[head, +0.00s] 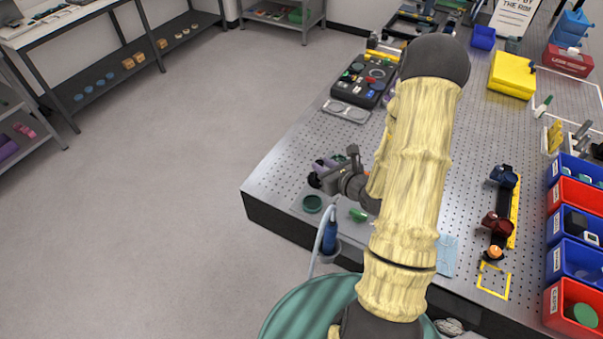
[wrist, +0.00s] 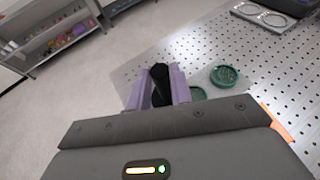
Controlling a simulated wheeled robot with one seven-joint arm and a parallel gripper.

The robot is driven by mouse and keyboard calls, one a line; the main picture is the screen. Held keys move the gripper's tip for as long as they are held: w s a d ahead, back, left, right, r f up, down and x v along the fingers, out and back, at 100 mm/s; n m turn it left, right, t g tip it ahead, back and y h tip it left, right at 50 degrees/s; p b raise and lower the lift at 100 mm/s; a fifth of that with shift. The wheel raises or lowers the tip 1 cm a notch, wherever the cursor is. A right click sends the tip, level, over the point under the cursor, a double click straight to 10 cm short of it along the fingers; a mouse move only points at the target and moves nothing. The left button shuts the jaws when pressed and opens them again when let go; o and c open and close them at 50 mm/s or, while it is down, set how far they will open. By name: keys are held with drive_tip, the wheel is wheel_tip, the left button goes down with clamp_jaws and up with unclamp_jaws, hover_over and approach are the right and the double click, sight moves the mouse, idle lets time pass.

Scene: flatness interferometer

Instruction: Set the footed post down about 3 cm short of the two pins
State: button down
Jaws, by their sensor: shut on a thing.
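The footed post (wrist: 160,84) is a black upright piece between the purple fingers of my gripper (wrist: 159,90) in the wrist view. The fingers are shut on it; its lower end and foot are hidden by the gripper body. In the head view my gripper (head: 324,170) is over the near left part of the perforated metal table (head: 290,187), and a small black part of the post (head: 314,181) shows beside it. I cannot make out the two pins in either view. My arm covers much of the middle of the table.
A black tray of parts (head: 365,82) is farther back. Blue and red bins (head: 575,225) line the right side.

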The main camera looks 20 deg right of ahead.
drive_tip(key=w+a+r+n+g+y, duration=0.2)
drive_tip(key=w+a+n+g+y, duration=0.1)
drive_tip(key=w+a+n+y, duration=0.2)
drive_tip(key=w+a, duration=0.2)
drive_tip(key=w, duration=0.1)
drive_tip(key=shift+a+r+n+b, duration=0.15)
drive_tip(key=shift+r+n+b, duration=0.05)
drive_tip(key=shift+n+b, duration=0.15)
drive_tip(key=shift+y, duration=0.3)
drive_tip(key=shift+w+f+p, duration=0.1)
drive_tip(key=shift+f+p, duration=0.8)
drive_tip(key=shift+f, duration=2)
drive_tip(key=shift+f, duration=0.1)
drive_tip(key=shift+f+p, duration=0.7)
drive_tip(key=shift+f, duration=1.3)
